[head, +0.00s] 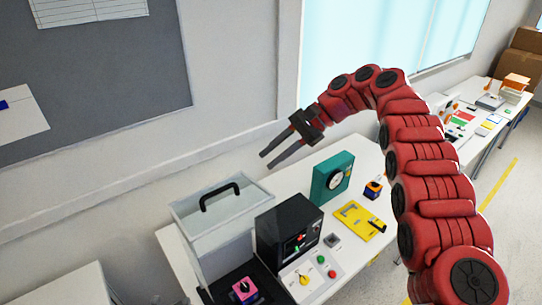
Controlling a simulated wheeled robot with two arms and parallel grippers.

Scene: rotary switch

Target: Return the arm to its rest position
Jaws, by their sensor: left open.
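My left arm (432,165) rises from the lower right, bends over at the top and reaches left. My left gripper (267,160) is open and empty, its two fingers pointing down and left. It hangs in the air in front of the wall and above the table, apart from the objects there. A pink box with a black knob (245,288) sits at the bottom of the view. A teal box with a round dial (333,178) stands on the table right of the gripper. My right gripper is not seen.
On the white table (290,182) are a clear case with a black handle (221,210), a black box with small lights (288,228), a panel with coloured buttons (312,275), a yellow plate (358,221) and a small blue-and-orange block (373,189). More benches stand at the far right.

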